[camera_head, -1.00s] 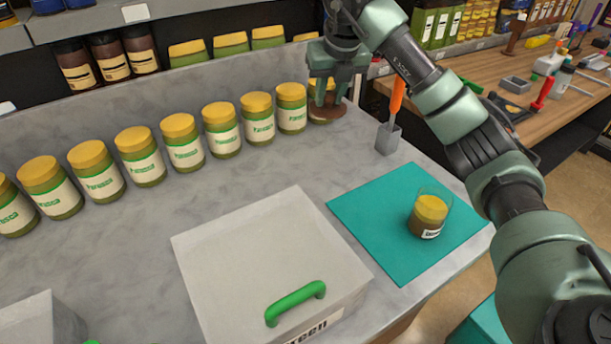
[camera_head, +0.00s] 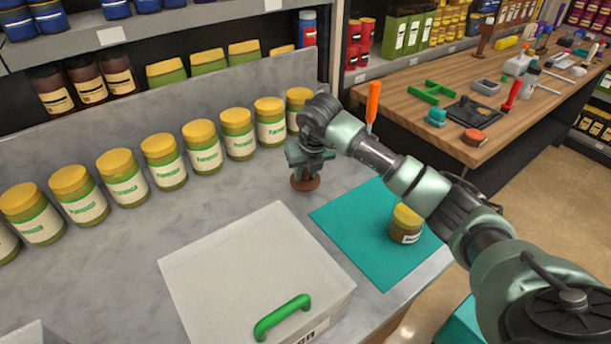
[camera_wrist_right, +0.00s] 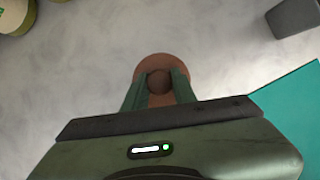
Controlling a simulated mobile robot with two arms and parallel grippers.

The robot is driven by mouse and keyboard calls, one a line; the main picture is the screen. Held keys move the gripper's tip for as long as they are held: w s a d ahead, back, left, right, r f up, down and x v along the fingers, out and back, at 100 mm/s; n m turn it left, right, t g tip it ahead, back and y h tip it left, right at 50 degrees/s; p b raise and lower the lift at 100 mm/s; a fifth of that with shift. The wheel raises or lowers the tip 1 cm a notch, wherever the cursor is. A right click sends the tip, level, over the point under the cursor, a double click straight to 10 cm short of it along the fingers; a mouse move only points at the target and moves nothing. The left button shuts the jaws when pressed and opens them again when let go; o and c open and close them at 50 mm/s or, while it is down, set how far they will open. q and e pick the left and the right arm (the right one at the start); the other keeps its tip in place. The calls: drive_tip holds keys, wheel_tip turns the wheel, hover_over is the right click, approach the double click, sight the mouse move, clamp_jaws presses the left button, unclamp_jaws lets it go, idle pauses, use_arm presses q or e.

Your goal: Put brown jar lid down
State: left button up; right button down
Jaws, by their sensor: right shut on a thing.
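The brown jar lid (camera_head: 305,183) is a round disc with a knob, at the counter between the jar row and the teal mat. It also shows in the right wrist view (camera_wrist_right: 161,62). My right gripper (camera_head: 306,172) points down and is shut on the lid's knob; in the wrist view its fingers (camera_wrist_right: 159,84) sit on both sides of the knob. I cannot tell whether the lid touches the counter. My left gripper is not in view.
A row of yellow-lidded jars (camera_head: 202,148) stands along the back. A grey box with a green handle (camera_head: 282,316) is in front. A teal mat (camera_head: 350,225) holds a yellow-topped jar (camera_head: 407,223). Bare grey counter surrounds the lid.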

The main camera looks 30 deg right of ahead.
wheel_tip(320, 180, down, 2)
drive_tip(key=shift+f, duration=0.15)
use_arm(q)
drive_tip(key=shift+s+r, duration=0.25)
use_arm(e)
drive_tip(key=shift+f, duration=0.1)
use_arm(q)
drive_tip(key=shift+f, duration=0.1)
use_arm(e)
drive_tip(key=shift+f, duration=0.1)
drive_tip(key=shift+f, duration=0.15)
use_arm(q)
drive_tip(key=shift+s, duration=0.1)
use_arm(e)
drive_tip(key=c, duration=1.1)
unclamp_jaws()
drive_tip(key=shift+c, duration=0.2)
drive_tip(key=shift+r, duration=0.3)
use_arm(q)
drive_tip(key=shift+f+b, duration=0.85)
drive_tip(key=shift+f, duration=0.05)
use_arm(e)
drive_tip(key=v, duration=1.2)
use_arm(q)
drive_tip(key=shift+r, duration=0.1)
use_arm(e)
drive_tip(key=shift+w+r, duration=0.1)
